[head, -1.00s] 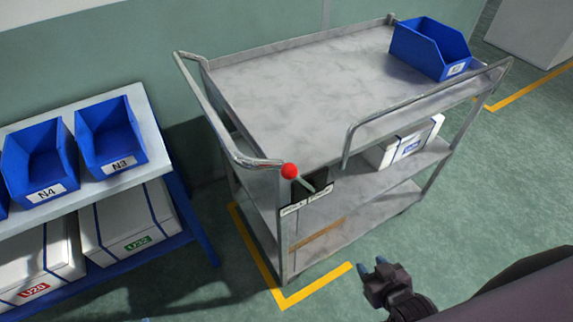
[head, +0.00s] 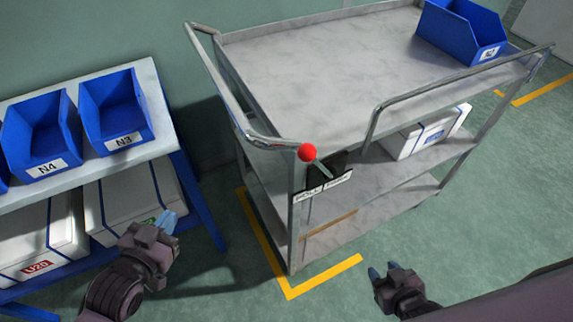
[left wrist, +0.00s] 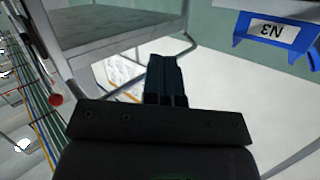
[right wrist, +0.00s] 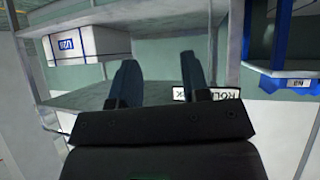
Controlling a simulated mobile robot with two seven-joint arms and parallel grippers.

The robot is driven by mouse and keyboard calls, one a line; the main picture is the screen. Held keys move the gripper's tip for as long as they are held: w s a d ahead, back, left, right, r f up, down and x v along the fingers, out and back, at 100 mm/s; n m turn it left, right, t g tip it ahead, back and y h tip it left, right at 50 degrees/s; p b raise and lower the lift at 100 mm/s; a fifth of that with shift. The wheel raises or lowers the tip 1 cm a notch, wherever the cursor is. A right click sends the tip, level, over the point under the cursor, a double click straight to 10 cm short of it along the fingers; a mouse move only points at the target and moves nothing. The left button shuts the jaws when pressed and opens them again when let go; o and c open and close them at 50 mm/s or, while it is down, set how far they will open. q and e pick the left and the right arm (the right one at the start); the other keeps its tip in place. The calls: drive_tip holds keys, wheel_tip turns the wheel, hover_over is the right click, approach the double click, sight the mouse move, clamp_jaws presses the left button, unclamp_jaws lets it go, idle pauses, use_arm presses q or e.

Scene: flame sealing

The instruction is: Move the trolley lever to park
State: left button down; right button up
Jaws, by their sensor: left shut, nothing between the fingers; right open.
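The trolley (head: 300,60) stands at the middle right of the head view. Its lever has a red knob (head: 307,152) at the near corner and leans left, toward the ROLL side of the label plate (head: 323,186). The knob also shows at the left edge of the left wrist view (left wrist: 56,99). My left gripper (head: 167,222) is shut and empty, left of the trolley and apart from the lever. My right gripper (head: 384,272) is open and empty, low and to the right of the lever. In the right wrist view the label plate (right wrist: 222,95) appears partly hidden behind a finger.
A rack (head: 160,135) with blue bins N4 (head: 42,130) and N3 (head: 118,110) and white boxes below stands at left. A blue bin (head: 460,30) is on the trolley top and a white box (head: 425,135) below. Yellow tape (head: 325,275) marks the floor.

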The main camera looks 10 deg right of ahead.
use_arm(q)
drive_tip(key=s+d+r+m+g+h+b, duration=0.2)
drive_tip(key=s+d+r+m+h, duration=0.15)
drive_tip(key=d+r+h, duration=0.25)
drive_tip(key=s+d+r+m+g+h+b, duration=0.1)
drive_tip(key=s+d+r+m+g+h, duration=0.1)
drive_tip(key=s+d+r+g+h, duration=0.25)
drive_tip(key=w+d+r+t, duration=0.1)
drive_tip(key=w+d, duration=0.2)
drive_tip(key=d, duration=0.4)
drive_tip(key=w+d+r+h+p, duration=0.1)
drive_tip(key=w+d+r, duration=0.1)
drive_tip(key=d, duration=0.5)
drive_tip(key=shift+w+r+t+p, duration=0.3)
drive_tip(key=shift+w+t, duration=0.05)
drive_tip(key=shift+w, duration=0.3)
use_arm(e)
drive_tip(key=shift+w+a+r, duration=0.2)
drive_tip(key=shift+w+a, duration=0.05)
drive_tip(key=shift+w, duration=0.25)
